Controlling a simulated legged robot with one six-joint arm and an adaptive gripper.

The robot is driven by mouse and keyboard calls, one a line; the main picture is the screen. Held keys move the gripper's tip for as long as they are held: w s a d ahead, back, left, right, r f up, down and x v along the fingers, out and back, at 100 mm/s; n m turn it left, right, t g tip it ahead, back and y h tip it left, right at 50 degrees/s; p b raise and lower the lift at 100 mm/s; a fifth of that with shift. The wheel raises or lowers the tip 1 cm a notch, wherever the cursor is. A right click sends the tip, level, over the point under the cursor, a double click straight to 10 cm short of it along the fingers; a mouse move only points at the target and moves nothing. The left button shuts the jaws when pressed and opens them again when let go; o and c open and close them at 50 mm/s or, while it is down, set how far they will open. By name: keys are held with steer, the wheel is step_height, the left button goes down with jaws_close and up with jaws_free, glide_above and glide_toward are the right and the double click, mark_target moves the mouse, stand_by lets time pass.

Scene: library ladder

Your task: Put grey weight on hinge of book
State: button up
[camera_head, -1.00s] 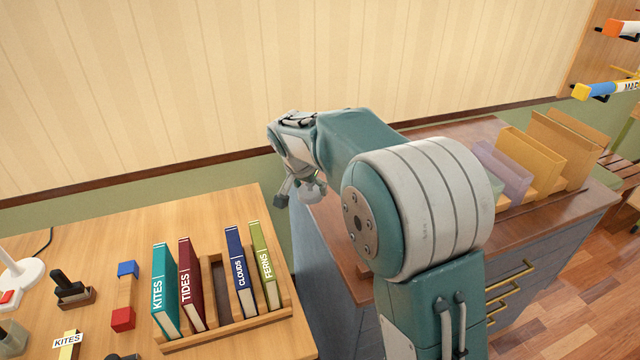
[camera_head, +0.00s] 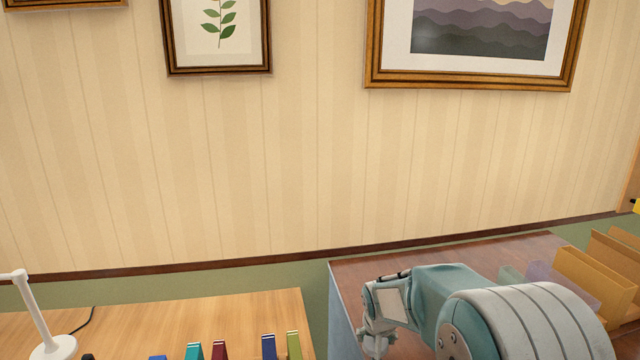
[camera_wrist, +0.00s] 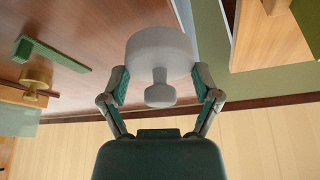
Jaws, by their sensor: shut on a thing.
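In the wrist view the grey weight (camera_wrist: 161,52), a round disc with a small knob, sits between the fingers of my gripper (camera_wrist: 160,82). The fingers are shut on it from both sides. In the head view my gripper (camera_head: 376,342) hangs low over the brown cabinet top, and the weight cannot be made out there. No book hinge can be made out.
The wooden desk (camera_head: 150,322) with a white lamp (camera_head: 40,320) is at left. The cabinet top (camera_head: 400,268) carries yellow and purple upright folders (camera_head: 590,280) at right.

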mark_target(387, 350)
steer(key=shift+n+y, duration=0.3)
steer(key=shift+n, duration=0.5)
steer(key=shift+s+d+f, duration=0.4)
steer(key=shift+d+f, duration=0.25)
steer(key=shift+d, duration=0.05)
steer(key=shift+s+d+f, duration=0.35)
steer(key=shift+d+f, duration=0.3)
steer(key=shift+d, duration=0.05)
step_height(387, 350, up, 7)
step_height(387, 350, down, 7)
steer(key=shift+f, duration=0.1)
steer(key=shift+s+a, duration=0.1)
steer(key=shift+a, duration=0.1)
